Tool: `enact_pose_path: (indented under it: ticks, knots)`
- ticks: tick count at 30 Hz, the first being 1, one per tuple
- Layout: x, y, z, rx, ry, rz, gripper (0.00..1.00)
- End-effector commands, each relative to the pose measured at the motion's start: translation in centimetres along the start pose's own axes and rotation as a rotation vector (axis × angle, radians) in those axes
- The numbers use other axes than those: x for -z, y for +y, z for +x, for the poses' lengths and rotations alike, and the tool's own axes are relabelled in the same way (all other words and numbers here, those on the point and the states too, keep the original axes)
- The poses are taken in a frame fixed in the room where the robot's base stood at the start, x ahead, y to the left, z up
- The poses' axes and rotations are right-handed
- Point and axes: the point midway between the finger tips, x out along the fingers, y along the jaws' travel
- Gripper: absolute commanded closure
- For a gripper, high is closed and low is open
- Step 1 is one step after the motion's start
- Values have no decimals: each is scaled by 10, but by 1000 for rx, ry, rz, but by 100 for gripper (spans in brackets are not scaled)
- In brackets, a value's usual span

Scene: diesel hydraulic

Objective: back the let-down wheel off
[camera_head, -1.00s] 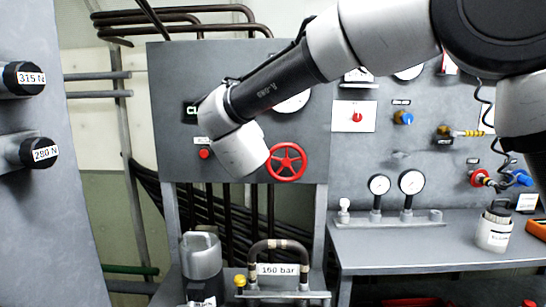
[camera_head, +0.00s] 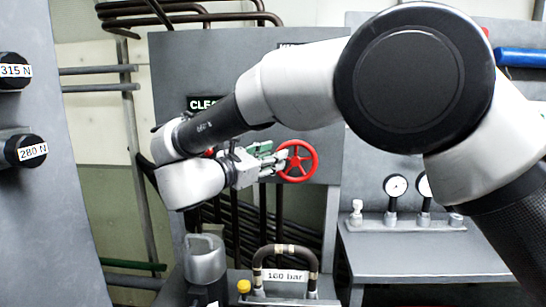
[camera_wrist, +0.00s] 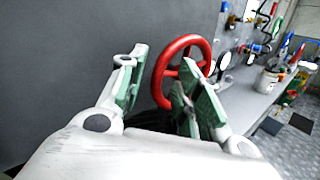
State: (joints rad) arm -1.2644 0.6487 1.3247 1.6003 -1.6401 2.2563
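A red spoked handwheel (camera_head: 297,160), the only wheel I see, stands out from the grey panel. In the wrist view the handwheel (camera_wrist: 205,43) shows beyond and between my fingers, partly hidden by the right finger. My gripper (camera_head: 272,158) is just left of the wheel in the head view, pointing at its rim. In the wrist view my gripper (camera_wrist: 165,92) is open, its green-padded fingers apart with nothing held. I cannot tell whether a fingertip touches the rim.
A hose loop labelled 160 bar (camera_head: 284,276) and a grey cylinder (camera_head: 204,262) stand below. Gauges (camera_head: 396,186) sit on a bench (camera_head: 425,255) at right. The grey panel (camera_wrist: 75,60) is close on the left of the wrist view.

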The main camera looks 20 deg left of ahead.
Motion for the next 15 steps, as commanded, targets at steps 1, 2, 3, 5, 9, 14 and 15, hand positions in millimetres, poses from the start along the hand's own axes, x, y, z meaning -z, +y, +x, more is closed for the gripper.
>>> enact_pose_path:
  ticks: [1, 2, 3, 5, 9, 14, 15]
  knots:
    - [0, 0, 4, 1, 0, 0, 66]
    - [0, 0, 6, 1, 0, 0, 66]
    - [0, 0, 8, 0, 0, 0, 66]
    - [0, 0, 9, 0, 1, -1, 66]
    - [0, 0, 9, -1, 1, -1, 66]
    - [0, 0, 9, -1, 1, -1, 85]
    - [0, 0, 9, -1, 0, -1, 92]
